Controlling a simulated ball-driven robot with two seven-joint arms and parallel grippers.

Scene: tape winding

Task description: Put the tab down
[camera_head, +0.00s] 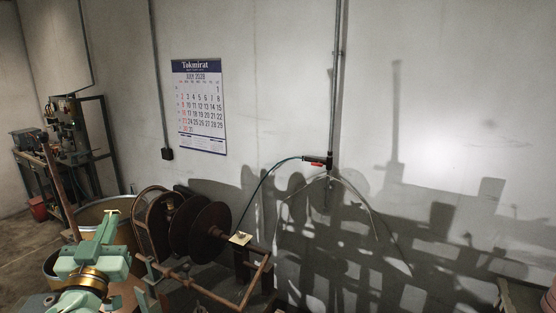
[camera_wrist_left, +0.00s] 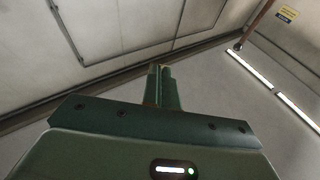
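My left gripper (camera_head: 113,219) is at the lower left in the head view, in front of the winding machine and apart from it. In the left wrist view its two fingers (camera_wrist_left: 160,74) are close together and point toward the upper wall and ceiling. A thin tan sliver shows at the fingers, too small to tell whether it is a held tab. I cannot make out the tab for certain. My right gripper is not in view.
The winding machine has brown discs (camera_head: 209,230) and a rusty bar frame (camera_head: 215,297). A large round drum (camera_head: 92,216) stands behind my left arm. A hose with a red-black handle (camera_head: 318,161) hangs by the wall. A bench (camera_head: 70,157) stands at far left.

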